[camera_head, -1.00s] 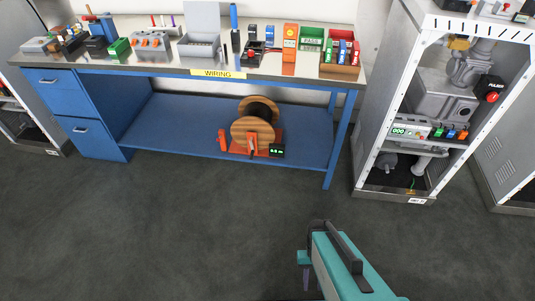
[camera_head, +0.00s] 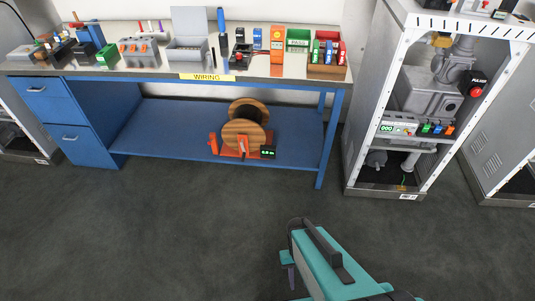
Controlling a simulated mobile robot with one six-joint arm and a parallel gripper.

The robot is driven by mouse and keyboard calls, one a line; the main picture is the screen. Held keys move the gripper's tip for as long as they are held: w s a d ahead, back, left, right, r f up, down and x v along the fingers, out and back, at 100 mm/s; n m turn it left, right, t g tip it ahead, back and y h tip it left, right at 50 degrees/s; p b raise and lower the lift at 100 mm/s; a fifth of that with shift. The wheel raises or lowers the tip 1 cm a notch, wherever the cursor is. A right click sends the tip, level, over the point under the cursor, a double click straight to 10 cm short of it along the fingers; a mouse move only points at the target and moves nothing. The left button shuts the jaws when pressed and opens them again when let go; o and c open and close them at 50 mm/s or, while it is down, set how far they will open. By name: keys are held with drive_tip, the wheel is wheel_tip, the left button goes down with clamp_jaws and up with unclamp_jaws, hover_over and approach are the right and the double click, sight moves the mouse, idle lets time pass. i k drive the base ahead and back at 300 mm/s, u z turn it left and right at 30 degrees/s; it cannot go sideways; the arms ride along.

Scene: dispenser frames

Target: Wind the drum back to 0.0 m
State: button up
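The drum is a wooden cable reel (camera_head: 245,131) with a dark winding inside. It sits in an orange stand (camera_head: 214,143) on the lower shelf of the blue bench. A crank with an orange arm and dark handle (camera_head: 243,148) shows at its front. A small black display (camera_head: 267,152) with green digits stands right of the reel; the digits are too small to read surely. My teal arm (camera_head: 330,265) reaches in from the bottom right, over the floor and well apart from the reel. The jaws of my gripper cannot be made out.
The bench top (camera_head: 160,64) above the reel carries bins, tools and boxes and has a yellow WIRING label (camera_head: 207,77). Blue drawers (camera_head: 60,110) close the bench's left side. A white-framed rack (camera_head: 358,130) stands to the right. The grey floor in front is clear.

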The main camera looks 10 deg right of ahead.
sight(249, 116)
drive_tip(key=z, duration=0.05)
drive_tip(key=i, duration=1)
drive_tip(key=u, duration=0.45)
drive_tip(key=k, duration=1.35)
drive_tip(key=u, duration=0.65)
drive_tip(key=i, duration=1.25)
drive_tip(key=u, duration=0.35)
